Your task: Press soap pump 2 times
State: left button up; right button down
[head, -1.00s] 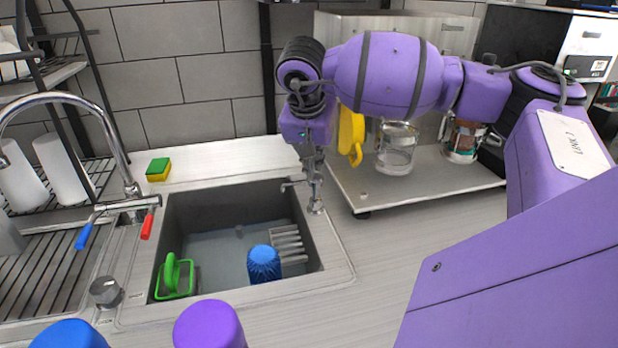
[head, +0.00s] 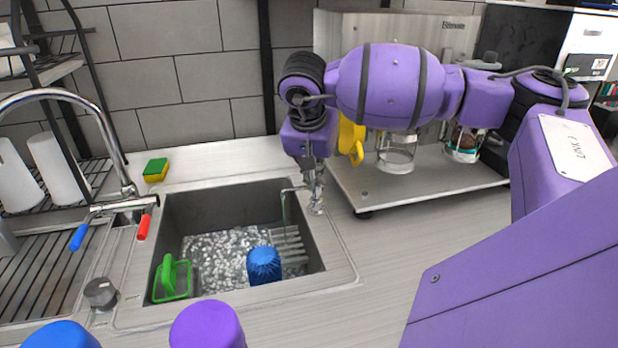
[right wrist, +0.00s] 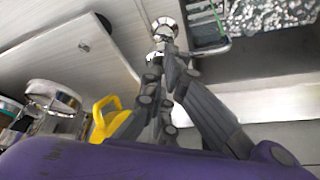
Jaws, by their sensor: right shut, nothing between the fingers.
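The soap pump (head: 317,208) is a metal dispenser at the sink's right rim, its thin spout (head: 292,190) pointing left over the basin. A thin greenish stream hangs below the spout. My right gripper (head: 312,176) is shut with nothing between its fingers, pointing down at the pump head, and seems to touch it. In the right wrist view the pump (right wrist: 164,27) shows at the tips of the gripper (right wrist: 166,52); the fingers hide part of the head. The sink (head: 335,262) has whitish foam (head: 215,247) on its bottom. My left gripper is not in view.
In the sink are a green-handled brush (head: 172,279), a blue ribbed cup (head: 264,264) and a grey rack (head: 290,243). A faucet (head: 128,188) and sponge (head: 156,169) are left. A yellow handle (head: 351,138) and a glass jar (head: 397,151) stand close by the right arm.

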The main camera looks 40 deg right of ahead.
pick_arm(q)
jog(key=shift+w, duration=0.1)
pick_arm(e)
jog(key=shift+s+f, duration=0.1)
jog(key=shift+f, duration=0.05)
jog(key=shift+r, duration=0.25)
jog(key=shift+r+p, duration=0.3)
jog(key=shift+r, duration=1)
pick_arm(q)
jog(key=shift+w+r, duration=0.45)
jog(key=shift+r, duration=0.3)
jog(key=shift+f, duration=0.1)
pick_arm(e)
jog(key=shift+f, duration=0.1)
